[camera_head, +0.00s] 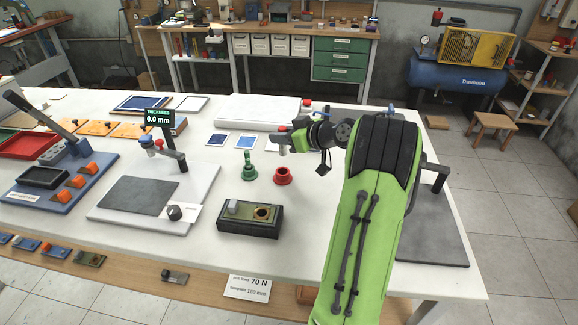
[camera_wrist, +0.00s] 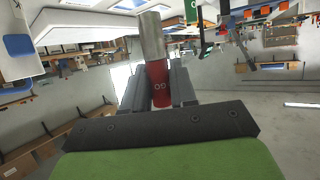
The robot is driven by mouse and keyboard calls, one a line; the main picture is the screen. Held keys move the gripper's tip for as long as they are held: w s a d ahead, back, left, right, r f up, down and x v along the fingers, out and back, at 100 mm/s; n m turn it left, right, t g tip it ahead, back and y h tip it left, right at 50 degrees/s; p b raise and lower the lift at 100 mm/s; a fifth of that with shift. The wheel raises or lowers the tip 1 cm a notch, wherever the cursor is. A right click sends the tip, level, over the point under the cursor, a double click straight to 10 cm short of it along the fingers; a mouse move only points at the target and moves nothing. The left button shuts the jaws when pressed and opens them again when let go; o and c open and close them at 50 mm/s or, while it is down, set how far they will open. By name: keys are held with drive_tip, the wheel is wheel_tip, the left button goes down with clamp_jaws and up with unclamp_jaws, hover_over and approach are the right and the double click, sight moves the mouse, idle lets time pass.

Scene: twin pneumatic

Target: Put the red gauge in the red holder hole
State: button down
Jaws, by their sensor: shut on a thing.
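My gripper (camera_head: 287,142) is shut on the red gauge, a cylinder with a red body (camera_wrist: 159,84) and a bare metal end (camera_wrist: 152,36) between the fingers in the wrist view. In the head view the gauge's metal end points down and its body is mostly hidden by the fingers. The red holder (camera_head: 283,177), a short round ring with a hole, stands on the white table below the gripper. The gauge appears above it and apart from it. A green holder (camera_head: 246,172) with a green gauge standing in it is just to the left.
A thickness gauge stand with a display (camera_head: 159,117) is to the left. Blue cards (camera_head: 245,141) lie behind. My arm covers the table's right part.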

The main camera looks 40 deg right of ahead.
drive_tip(key=f+b, duration=0.1)
drive_tip(key=f, duration=0.7)
drive_tip(key=shift+a+f+b, duration=0.15)
drive_tip(key=shift+a+b, duration=0.05)
drive_tip(key=shift+b, duration=0.15)
drive_tip(key=shift+f, duration=0.1)
drive_tip(key=c, duration=0.9)
unclamp_jaws()
